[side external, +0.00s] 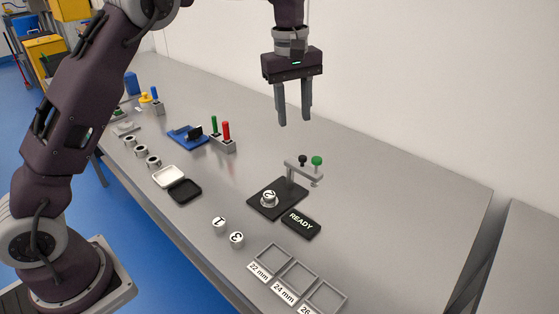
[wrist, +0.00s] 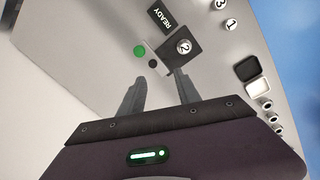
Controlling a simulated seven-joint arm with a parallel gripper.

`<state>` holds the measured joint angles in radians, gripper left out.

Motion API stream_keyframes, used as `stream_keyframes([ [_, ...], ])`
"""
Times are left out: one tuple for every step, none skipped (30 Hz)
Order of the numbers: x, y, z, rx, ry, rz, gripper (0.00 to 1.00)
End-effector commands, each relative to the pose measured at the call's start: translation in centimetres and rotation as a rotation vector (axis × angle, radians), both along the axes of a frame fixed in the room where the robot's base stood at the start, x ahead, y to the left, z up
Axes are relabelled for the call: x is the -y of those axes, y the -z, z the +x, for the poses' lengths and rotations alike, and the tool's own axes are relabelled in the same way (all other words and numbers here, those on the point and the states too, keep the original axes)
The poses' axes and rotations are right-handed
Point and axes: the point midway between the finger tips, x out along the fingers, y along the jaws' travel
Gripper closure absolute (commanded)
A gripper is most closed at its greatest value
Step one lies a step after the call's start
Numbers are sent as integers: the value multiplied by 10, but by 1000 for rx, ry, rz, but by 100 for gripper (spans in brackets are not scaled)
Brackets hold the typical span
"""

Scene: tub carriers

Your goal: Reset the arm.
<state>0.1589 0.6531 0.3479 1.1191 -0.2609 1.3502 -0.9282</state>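My gripper (side external: 295,117) hangs in the air above the table, pointing down, higher than the small fixture with green and black knobs. Its two fingers are apart with nothing between them; they also show apart in the wrist view (wrist: 158,84). The grey table (side external: 350,215) is below. A round tub marked 2 (side external: 268,198) sits on the fixture's black base (side external: 262,207); it also shows in the wrist view (wrist: 184,46). Tubs marked 1 (side external: 219,226) and 3 (side external: 236,239) stand on the table in front. A black sign reads READY (side external: 301,222).
Square frames labelled 22 mm (side external: 273,258), 24 mm (side external: 297,277) and 26 (side external: 327,297) lie at the front right. White (side external: 168,176) and black (side external: 185,190) trays, several small cups and a block with green and red pegs (side external: 223,144) stand left. A white wall (side external: 430,90) rises behind.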

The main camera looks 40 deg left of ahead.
Motion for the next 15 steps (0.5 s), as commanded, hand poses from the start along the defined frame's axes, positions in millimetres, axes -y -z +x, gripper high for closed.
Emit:
stream_keyframes([
  [-4, -30, -24, 44, 57, -21, 60],
  [-6, -46, -42, 71, 108, -27, 60],
  [-7, -63, -68, 110, 184, -31, 60],
  [-8, -74, -88, 139, 242, -27, 60],
  [-8, -83, -108, 168, 302, -22, 60],
  [-7, -92, -137, 206, 385, -8, 60],
  [-6, -95, -159, 235, 450, 10, 60],
  [-5, -97, -182, 262, 516, 29, 60],
  [-4, -96, -211, 296, 602, 62, 60],
  [-2, -93, -231, 320, 666, 90, 60],
  [-2, -89, -250, 339, 725, 120, 60],
  [-1, -81, -273, 362, 800, 160, 60],
  [-1, -74, -288, 375, 851, 193, 60],
  [-1, -67, -300, 386, 895, 222, 60],
  [-1, -58, -314, 396, 945, 256, 60],
])
